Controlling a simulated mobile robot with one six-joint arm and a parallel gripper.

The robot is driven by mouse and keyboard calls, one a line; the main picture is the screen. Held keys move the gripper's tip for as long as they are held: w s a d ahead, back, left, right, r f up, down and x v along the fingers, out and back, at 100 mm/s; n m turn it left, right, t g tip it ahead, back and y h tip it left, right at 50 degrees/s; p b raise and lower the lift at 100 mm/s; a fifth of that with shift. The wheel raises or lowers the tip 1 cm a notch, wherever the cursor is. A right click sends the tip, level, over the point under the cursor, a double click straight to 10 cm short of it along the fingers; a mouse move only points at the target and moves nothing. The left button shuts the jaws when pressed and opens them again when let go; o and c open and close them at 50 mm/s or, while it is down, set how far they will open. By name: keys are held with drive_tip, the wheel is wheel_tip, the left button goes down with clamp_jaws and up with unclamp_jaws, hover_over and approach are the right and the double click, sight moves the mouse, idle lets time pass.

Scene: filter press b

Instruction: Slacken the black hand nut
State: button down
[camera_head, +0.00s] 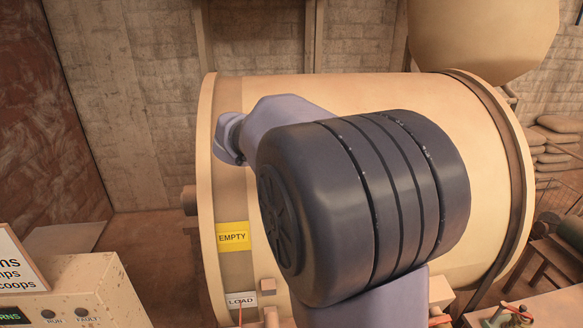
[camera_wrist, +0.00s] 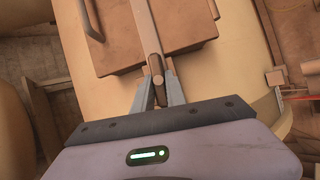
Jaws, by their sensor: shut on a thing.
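In the wrist view my gripper (camera_wrist: 158,80) has its two grey fingers closed on the brown, rounded end of a bar (camera_wrist: 156,66). The pale bar (camera_wrist: 144,22) runs up from there across a brown hatch (camera_wrist: 118,50) on the drum. I cannot make out a black hand nut in either view; it may be hidden.
A dark handle (camera_wrist: 92,20) sits on the hatch's left part. In the head view the drum carries a yellow EMPTY label (camera_head: 232,236) and a white LOAD label (camera_head: 241,300). A control box (camera_head: 85,285) stands lower left. Sacks (camera_head: 555,140) are stacked at right.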

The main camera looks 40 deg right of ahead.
drive_tip(key=c, duration=1.4)
unclamp_jaws()
drive_tip(key=shift+o, duration=0.2)
drive_tip(key=v, duration=1.7)
drive_tip(key=shift+r, duration=0.2)
drive_tip(key=shift+s+a+f, duration=0.1)
drive_tip(key=shift+f, duration=0.05)
